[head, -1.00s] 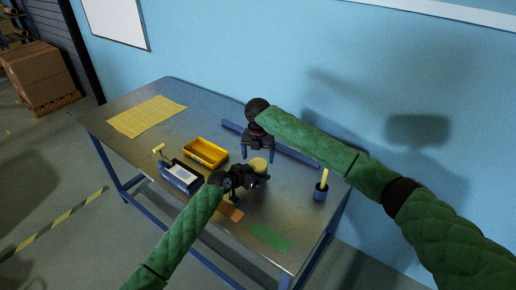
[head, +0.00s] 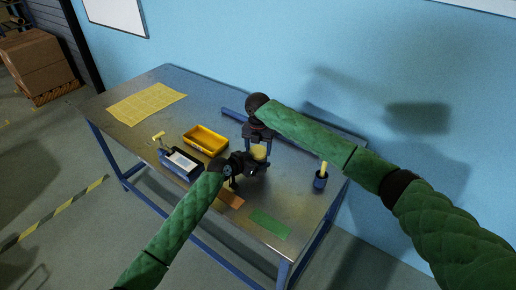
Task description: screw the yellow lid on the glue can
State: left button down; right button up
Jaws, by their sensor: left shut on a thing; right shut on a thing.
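The yellow lid (head: 259,153) sits at the top of the glue can, which is mostly hidden behind my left gripper. My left gripper (head: 250,166) is shut on the glue can from the left, above the table. My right gripper (head: 258,148) points down from above, with its fingers on either side of the lid, shut on it. I cannot tell from this view how far the lid is threaded or whether it sits level.
A yellow tray (head: 205,141) and a dark blue box with a white top (head: 182,164) stand to the left. A blue cup (head: 320,182) with a yellow item is to the right. Orange and green (head: 270,223) sheets lie in front. A blue bar lies behind.

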jog(key=m, duration=0.3)
jog(key=shift+m, duration=0.3)
jog(key=m, duration=0.4)
jog(key=shift+a, duration=0.1)
jog(key=m, duration=0.4)
jog(key=shift+m, duration=0.4)
jog(key=m, duration=0.3)
jog(key=shift+m, duration=0.3)
jog(key=o, duration=1.1)
jog(key=shift+r, duration=2.25)
